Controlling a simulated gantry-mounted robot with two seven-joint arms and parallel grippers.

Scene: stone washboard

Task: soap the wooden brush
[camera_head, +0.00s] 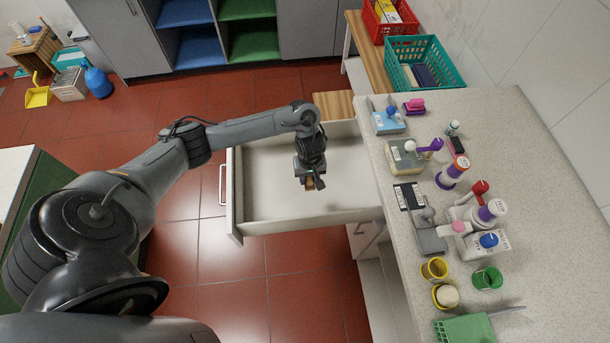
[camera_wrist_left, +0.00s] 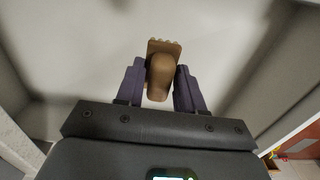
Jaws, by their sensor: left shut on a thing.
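The wooden brush (camera_wrist_left: 160,72) is brown, with a rounded handle and a wider, toothed-looking far end. It is held between the two dark fingers of my left gripper (camera_wrist_left: 160,90). In the head view the brush (camera_head: 310,185) shows as a small brown piece at the tips of my left gripper (camera_head: 313,180), over the open drawer (camera_head: 270,200). The gripper is shut on it. I cannot tell whether the brush touches the drawer floor. No soap can be made out for certain. My right gripper is not in view.
The speckled counter (camera_head: 540,290) right of the drawer holds several bottles, a yellow cup (camera_head: 434,268), a green cup (camera_head: 487,278) and a green tray (camera_head: 465,329). A teal basket (camera_head: 418,62) and a red basket (camera_head: 388,20) stand at the back. The drawer looks otherwise empty.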

